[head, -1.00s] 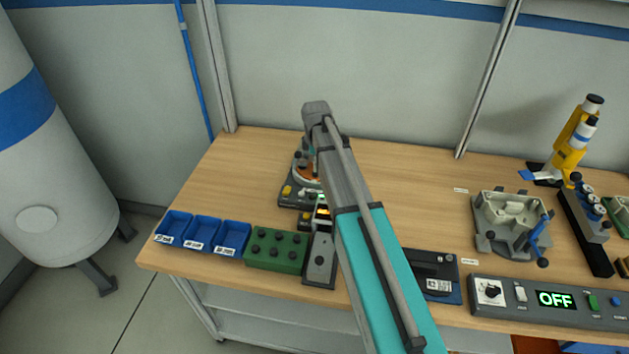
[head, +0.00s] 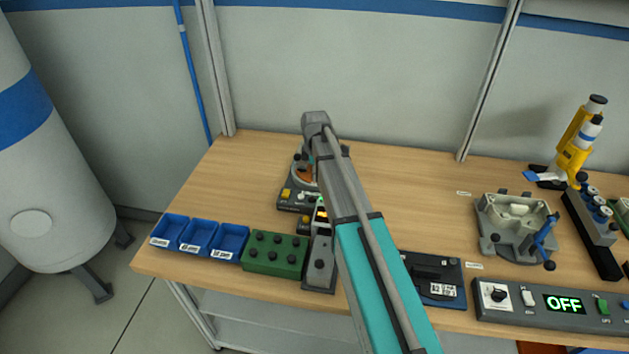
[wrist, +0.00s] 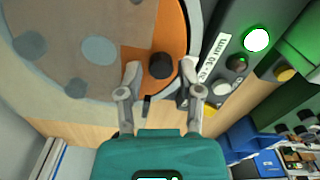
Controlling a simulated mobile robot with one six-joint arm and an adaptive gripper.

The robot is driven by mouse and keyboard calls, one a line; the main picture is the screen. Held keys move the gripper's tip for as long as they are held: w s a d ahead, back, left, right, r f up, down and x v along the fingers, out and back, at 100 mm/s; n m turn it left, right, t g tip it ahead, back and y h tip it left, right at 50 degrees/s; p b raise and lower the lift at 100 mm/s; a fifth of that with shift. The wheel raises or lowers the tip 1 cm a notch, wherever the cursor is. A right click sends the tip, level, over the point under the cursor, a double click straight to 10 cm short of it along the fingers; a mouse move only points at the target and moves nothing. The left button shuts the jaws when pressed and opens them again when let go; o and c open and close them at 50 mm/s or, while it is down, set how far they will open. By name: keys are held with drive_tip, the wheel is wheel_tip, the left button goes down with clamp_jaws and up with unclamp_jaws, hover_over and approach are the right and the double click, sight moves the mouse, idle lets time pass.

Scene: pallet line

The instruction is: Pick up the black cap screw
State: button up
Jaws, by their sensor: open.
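The black cap screw (wrist: 161,66) shows in the wrist view as a dark round head on the orange sector (wrist: 172,35) of a round disc. My gripper (wrist: 160,78) is open, with one grey fingertip on either side near the screw head. I cannot tell whether either finger touches it. In the head view the disc device (head: 303,172) stands toward the back left of the bench, partly behind my arm. The screw cannot be made out there, and my gripper is hidden by the arm.
Beside the disc, a dark panel (wrist: 228,75) carries a lit green button and other knobs. Blue bins (head: 198,238) and a green block with black knobs (head: 275,254) line the front left. A grey fixture (head: 517,225) stands at right. The bench's back middle is clear.

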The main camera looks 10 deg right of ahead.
drive_tip(key=c, duration=0.6)
drive_tip(key=shift+r, duration=0.15)
wheel_tip(320, 180, up, 2)
drive_tip(key=shift+r+p, duration=0.1)
drive_tip(key=shift+p, duration=1.1)
drive_tip(key=s+r+p, duration=0.3)
drive_tip(key=s, duration=0.1)
drive_tip(key=s+a+r+p, duration=0.1)
drive_tip(key=s+r+p, duration=0.3)
drive_tip(key=s, duration=0.1)
drive_tip(key=s+r+p, duration=0.3)
drive_tip(key=s, duration=0.2)
drive_tip(key=shift+a+r+p, duration=0.25)
drive_tip(key=shift+a+p, duration=0.05)
drive_tip(key=shift+a, duration=0.1)
